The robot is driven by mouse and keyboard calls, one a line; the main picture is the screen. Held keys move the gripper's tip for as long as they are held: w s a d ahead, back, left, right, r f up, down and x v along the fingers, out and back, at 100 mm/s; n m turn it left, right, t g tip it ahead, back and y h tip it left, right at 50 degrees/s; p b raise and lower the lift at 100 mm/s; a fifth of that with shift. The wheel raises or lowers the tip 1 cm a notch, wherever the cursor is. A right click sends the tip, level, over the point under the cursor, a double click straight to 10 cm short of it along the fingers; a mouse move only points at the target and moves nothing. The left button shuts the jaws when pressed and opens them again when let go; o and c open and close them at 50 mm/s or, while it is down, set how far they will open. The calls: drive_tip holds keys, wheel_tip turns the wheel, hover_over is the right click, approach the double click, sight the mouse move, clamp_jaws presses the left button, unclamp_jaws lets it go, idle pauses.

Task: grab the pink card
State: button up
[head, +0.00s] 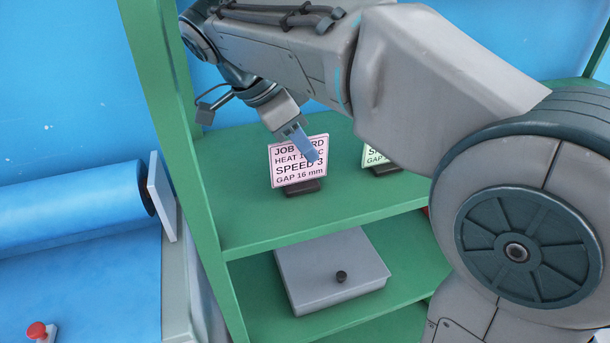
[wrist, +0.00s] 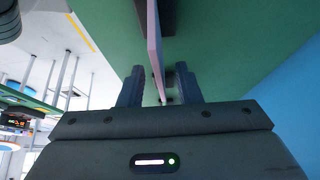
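The pink card (head: 288,172) stands upright in a dark base (head: 301,187) on the green shelf, with printed job text facing the head camera. My gripper (head: 308,148) reaches down over the card's upper right part and hides some of its text. In the wrist view, my gripper (wrist: 160,88) has its two dark fingers apart, and the pink card (wrist: 154,40) shows edge-on, running between them. A gap shows on both sides of the card, so the fingers appear not to press on it.
A green card (head: 371,155) in a dark stand is right of the pink card, partly behind my arm. A grey box (head: 330,272) with a dark knob lies on the lower shelf. The green shelf post (head: 180,130) rises close on the left. A blue roll (head: 75,205) is farther left.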

sight(310, 179)
drive_tip(key=shift+x, duration=1.45)
drive_tip(key=shift+f+b, duration=0.25)
drive_tip(key=shift+b, duration=0.1)
drive_tip(key=shift+c, duration=0.3)
clamp_jaws()
